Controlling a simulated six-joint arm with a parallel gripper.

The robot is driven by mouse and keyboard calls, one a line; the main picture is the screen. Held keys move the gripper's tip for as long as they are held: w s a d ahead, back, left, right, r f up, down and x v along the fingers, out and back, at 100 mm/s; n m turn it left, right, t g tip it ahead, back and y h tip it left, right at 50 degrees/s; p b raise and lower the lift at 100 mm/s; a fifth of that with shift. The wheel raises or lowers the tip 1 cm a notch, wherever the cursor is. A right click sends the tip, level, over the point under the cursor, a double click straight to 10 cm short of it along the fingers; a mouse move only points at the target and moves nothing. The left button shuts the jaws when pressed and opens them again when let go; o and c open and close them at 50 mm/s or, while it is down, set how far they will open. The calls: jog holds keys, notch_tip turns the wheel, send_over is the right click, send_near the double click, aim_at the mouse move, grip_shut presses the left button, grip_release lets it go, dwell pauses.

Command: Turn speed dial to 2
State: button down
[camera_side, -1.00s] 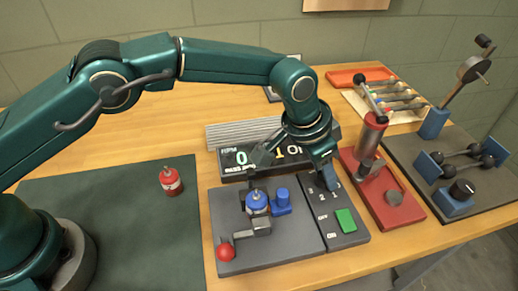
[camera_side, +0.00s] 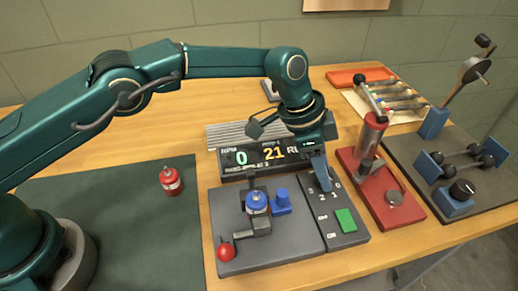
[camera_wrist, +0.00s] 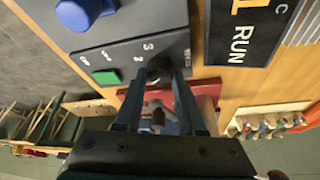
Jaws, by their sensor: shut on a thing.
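The speed dial (camera_wrist: 158,70) is a small dark knob on the dark grey control panel (camera_side: 351,240), with numbers printed beside it. My gripper (camera_side: 325,184) points down onto the panel's far end. In the wrist view its two fingers (camera_wrist: 157,80) are closed around the dial's sides. The fingers hide most of the dial, so I cannot tell where it points. A "2" and a "3" show to its left in the wrist view.
A green button (camera_side: 346,220) sits on the panel's near end. Left of the panel is a grey plate with a blue-topped thruster (camera_side: 257,202) and a red ball knob (camera_side: 226,251). A red stand (camera_side: 380,190) is close on the right. A red canister (camera_side: 171,181) stands on the dark mat.

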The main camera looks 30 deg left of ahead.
jog(key=shift+m, duration=0.4)
jog(key=c, duration=0.5)
grip_release()
jog(key=shift+v, duration=2.6)
jog(key=shift+w, duration=0.1)
